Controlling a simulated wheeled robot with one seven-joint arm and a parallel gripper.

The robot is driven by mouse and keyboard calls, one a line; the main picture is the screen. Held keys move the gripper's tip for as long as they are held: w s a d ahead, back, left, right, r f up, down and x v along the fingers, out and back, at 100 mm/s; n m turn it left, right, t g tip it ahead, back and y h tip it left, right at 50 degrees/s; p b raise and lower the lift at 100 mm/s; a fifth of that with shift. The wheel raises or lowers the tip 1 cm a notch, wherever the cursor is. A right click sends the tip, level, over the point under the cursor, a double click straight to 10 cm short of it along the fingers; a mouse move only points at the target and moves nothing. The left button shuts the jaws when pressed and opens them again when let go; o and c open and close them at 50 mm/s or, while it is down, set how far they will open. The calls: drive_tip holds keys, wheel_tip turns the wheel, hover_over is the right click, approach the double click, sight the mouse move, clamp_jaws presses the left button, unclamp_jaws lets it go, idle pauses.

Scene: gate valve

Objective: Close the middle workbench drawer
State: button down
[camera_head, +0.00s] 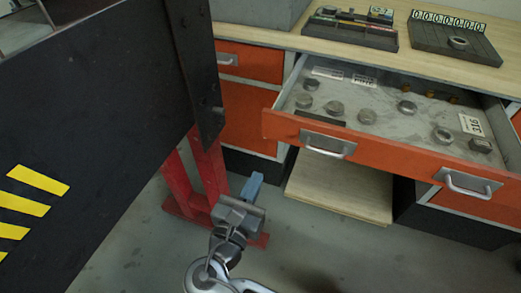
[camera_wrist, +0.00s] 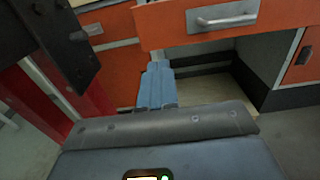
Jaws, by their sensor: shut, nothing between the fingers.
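The middle workbench drawer is pulled out. Its orange front (camera_head: 395,159) shows two metal handles, the left handle (camera_head: 327,146) and the right handle (camera_head: 468,184). The grey inside holds several metal nuts and paper labels. In the wrist view the drawer front (camera_wrist: 165,25) crosses the top, with one handle (camera_wrist: 222,19) up and right of my fingers. My gripper (camera_head: 252,184) is shut and empty, with blue fingers (camera_wrist: 157,84) together. In the head view it is low and left of the drawer front, apart from the handle.
A black panel with yellow stripes (camera_head: 90,120) fills the left, beside a red stand (camera_head: 207,178) close to my gripper. The wooden worktop (camera_head: 290,40) carries trays of small parts. A low wooden shelf (camera_head: 340,190) lies under the drawer. Grey floor (camera_head: 330,245) is clear in front.

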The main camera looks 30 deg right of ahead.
sight(279, 131)
drive_tip(key=p+x, duration=0.1)
drive_tip(key=x, duration=1.3)
drive_tip(key=shift+a+r, duration=0.1)
drive_tip(key=shift+w+d, duration=0.25)
drive_tip(key=shift+d, duration=0.15)
drive_tip(key=b+x, duration=0.9)
drive_tip(key=x, duration=2.1)
drive_tip(key=shift+w, duration=0.2)
drive_tip(key=shift+w+d+b, duration=0.4)
drive_tip(key=shift+d, duration=0.15)
drive_tip(key=shift+r, duration=0.3)
